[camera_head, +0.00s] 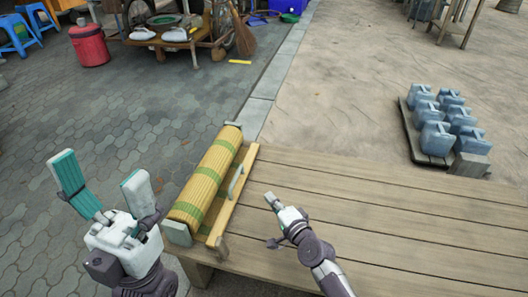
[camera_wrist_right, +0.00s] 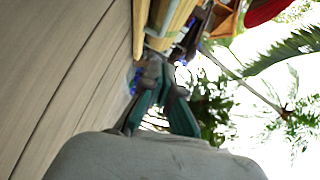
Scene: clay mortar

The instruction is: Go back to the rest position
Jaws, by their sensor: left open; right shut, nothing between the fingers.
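My left gripper (camera_head: 102,187) is open and empty at the lower left in the head view, its two fingers pointing up over the paving, left of the table. My right gripper (camera_head: 271,199) is shut and empty, over the wooden table (camera_head: 390,215) just right of the yellow roll. In the right wrist view its fingers (camera_wrist_right: 163,85) come together near the middle of the picture. A yellow roll with green bands (camera_head: 207,180) lies along the table's left edge. A wooden bar with a grey handle (camera_head: 235,190) lies between the roll and my right gripper.
A red bin (camera_head: 89,45), blue stools (camera_head: 17,33), a cart (camera_head: 165,35) and a broom (camera_head: 242,38) stand at the back left. The table's right part is clear.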

